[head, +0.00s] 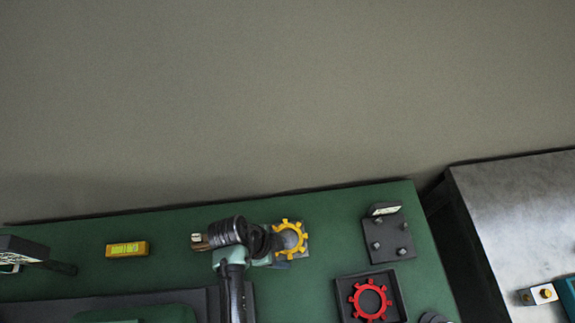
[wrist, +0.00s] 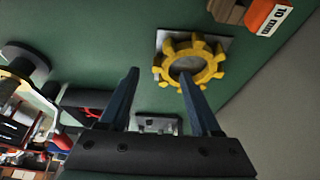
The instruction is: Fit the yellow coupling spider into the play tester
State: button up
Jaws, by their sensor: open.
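The yellow coupling spider (head: 301,233), a toothed ring, lies over a light grey square plate (head: 304,252) on the green bench. In the wrist view the spider (wrist: 211,64) is just beyond my gripper (wrist: 159,74), whose jaws are apart and empty. The right fingertip overlaps the ring's near edge; I cannot tell whether it touches or enters the hole. In the head view my gripper (head: 281,262) is beside the spider, partly hidden by my arm. A black plate with several pins and a small pale display (head: 388,237) stands to the right; it may be the play tester.
A red toothed ring (head: 370,314) lies in a black tray (head: 342,297) at the front right. A yellow box (head: 127,249) lies at the left. An orange "10 mm" block (wrist: 268,17) is near the spider. Green bench shows between the spider and the black plate.

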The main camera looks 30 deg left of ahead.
aim_at(290, 254)
jog(key=shift+x, duration=1.55)
jog(key=shift+w+d+r, duration=0.1)
grip_shut()
